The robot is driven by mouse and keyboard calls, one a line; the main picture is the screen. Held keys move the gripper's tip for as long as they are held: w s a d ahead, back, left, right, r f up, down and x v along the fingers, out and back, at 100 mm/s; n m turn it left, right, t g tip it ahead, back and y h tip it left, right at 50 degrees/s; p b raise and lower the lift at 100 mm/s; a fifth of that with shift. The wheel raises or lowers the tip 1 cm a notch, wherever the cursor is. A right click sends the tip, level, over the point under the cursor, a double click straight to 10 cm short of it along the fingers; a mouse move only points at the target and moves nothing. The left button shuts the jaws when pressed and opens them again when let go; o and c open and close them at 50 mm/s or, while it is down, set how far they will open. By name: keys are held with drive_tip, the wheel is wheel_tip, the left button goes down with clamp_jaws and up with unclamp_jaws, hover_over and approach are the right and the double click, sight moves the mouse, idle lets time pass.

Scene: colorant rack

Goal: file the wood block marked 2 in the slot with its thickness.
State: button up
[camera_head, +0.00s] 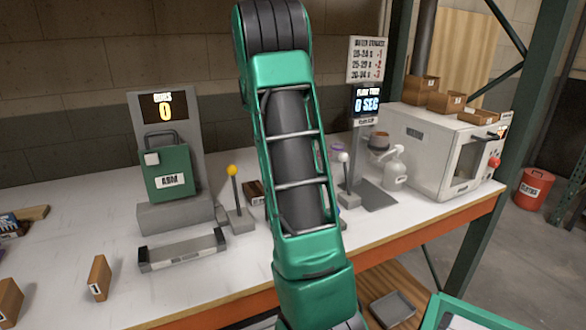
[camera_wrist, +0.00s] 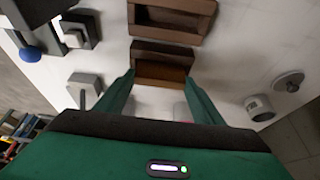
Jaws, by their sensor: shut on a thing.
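In the wrist view my gripper (camera_wrist: 161,78) is shut on a wood block (camera_wrist: 162,71), whose orange-brown face shows between the two green fingers. No number can be read on it. The block lies against or within a dark brown wooden holder (camera_wrist: 165,48); I cannot tell how far in it sits. A second brown wooden holder (camera_wrist: 172,18) with a hollow middle stands just beyond. In the head view my green arm hides the gripper and the held block. Part of a brown wooden piece (camera_head: 255,192) shows at the arm's left edge.
A wood block (camera_head: 98,278) marked 1 and another block (camera_head: 10,302) stand at the table's left.

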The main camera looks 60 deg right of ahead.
drive_tip(key=o, duration=1.1)
drive_tip(key=shift+f, duration=0.1)
drive_tip(key=v, duration=1.2)
drive_tip(key=s+a+f+n+y, duration=0.1)
drive_tip(key=s+a+f+n, duration=0.3)
drive_tip(key=s+a, duration=0.3)
drive_tip(key=s+a+f+n+t+y, duration=0.1)
drive_tip(key=s+a+f+n, duration=0.2)
drive_tip(key=s+a+n, duration=0.4)
drive_tip(key=s+a+f+n+t+y, duration=0.1)
drive_tip(key=s+a+f+n, duration=0.3)
drive_tip(key=a, duration=1.2)
drive_tip(key=shift+s+a+f+n+y, duration=0.15)
drive_tip(key=shift+s+n, duration=0.25)
drive_tip(key=shift+s, duration=0.4)
drive_tip(key=shift+s+a+f+n+y, duration=0.15)
drive_tip(key=shift+s+n, duration=0.25)
drive_tip(key=shift+s, duration=0.4)
drive_tip(key=shift+s+a+n+y, duration=0.15)
drive_tip(key=shift+s+n, duration=0.25)
drive_tip(key=shift+s, duration=0.4)
drive_tip(key=shift+d, duration=0.15)
